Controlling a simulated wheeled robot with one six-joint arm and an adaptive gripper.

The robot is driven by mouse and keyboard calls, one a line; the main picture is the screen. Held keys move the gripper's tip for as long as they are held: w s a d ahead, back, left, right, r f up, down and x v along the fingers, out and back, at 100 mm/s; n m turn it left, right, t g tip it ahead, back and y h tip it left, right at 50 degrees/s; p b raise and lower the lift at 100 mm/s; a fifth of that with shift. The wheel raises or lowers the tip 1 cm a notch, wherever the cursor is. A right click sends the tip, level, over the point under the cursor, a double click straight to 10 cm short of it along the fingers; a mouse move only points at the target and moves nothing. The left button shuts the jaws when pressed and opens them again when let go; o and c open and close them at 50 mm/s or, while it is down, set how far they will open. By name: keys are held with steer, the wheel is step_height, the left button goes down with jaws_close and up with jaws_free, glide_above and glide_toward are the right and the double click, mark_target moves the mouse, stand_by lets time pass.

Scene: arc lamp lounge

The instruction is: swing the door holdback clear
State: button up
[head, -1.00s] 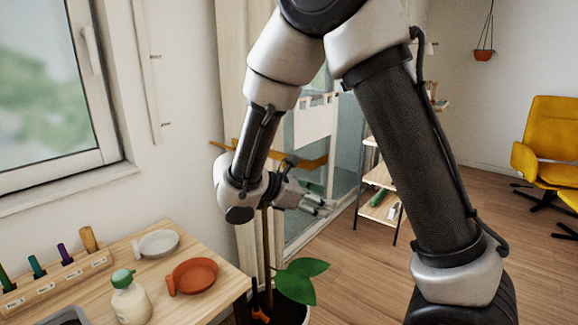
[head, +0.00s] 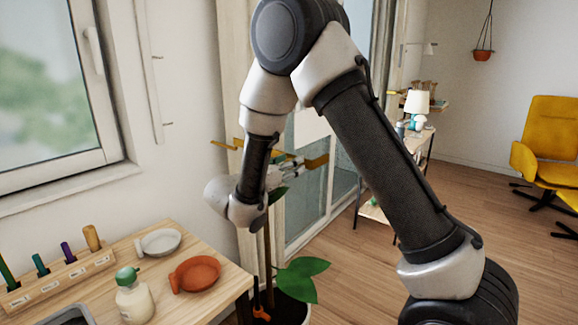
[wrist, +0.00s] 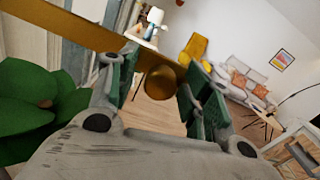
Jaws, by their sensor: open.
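The door holdback is a brass-coloured bar (head: 317,161) in front of the glass door (head: 305,200), running across behind my gripper (head: 290,167) in the head view. In the wrist view the bar (wrist: 62,33) comes in from the upper left and ends in a round brass knob (wrist: 159,82). My gripper is open. Its two green-padded fingers stand left and right of the knob, which shows between them with a gap on both sides. I cannot tell how deep the knob sits between the pads. Part of the bar is hidden by my gripper and arm in the head view.
A potted plant (head: 303,279) with broad leaves stands below my gripper; its leaves (wrist: 35,105) are close on the left in the wrist view. A wooden table (head: 215,290) with a terracotta dish (head: 195,274) is at the lower left.

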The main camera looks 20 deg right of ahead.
steer(key=shift+d, duration=0.1)
jaws_close()
steer(key=shift+s+a+m+g, duration=0.2)
steer(key=shift+a, duration=0.25)
steer(key=shift+s+a+m+g, duration=0.15)
steer(key=shift+a+m+g, duration=0.05)
steer(key=shift+a, duration=0.2)
jaws_free()
steer(key=shift+a, duration=0.15)
steer(key=shift+s+a, duration=0.1)
steer(key=v, duration=1.1)
steer(key=shift+a+f, duration=0.2)
steer(key=shift+a, duration=0.2)
